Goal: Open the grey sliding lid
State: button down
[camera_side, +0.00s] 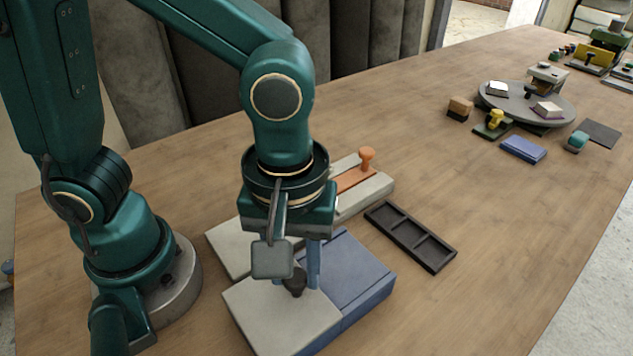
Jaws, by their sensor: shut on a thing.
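The grey sliding lid (265,318) is a flat, light grey panel at the front of the table. It lies at the left side of a blue box (362,272), whose blue top shows to the right of it. A dark knob (296,285) stands on the lid near its right edge. My gripper (297,278) points down over the lid and is shut on the dark knob. My wrist and a grey block on it hide part of the lid's far edge and of the box.
Behind stands a pale box (375,190) with an orange lid and orange knob (366,157). A dark divided tray (410,237) lies right of the blue box. A round turntable (527,103) with small items is farther back. The table's right front is clear.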

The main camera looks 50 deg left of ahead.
jog(key=shift+w+r, duration=0.1)
jog(key=w, duration=0.9)
jog(key=shift+w, duration=0.35)
jog(key=c, duration=0.5)
grip_release()
jog(key=shift+r, duration=2.55)
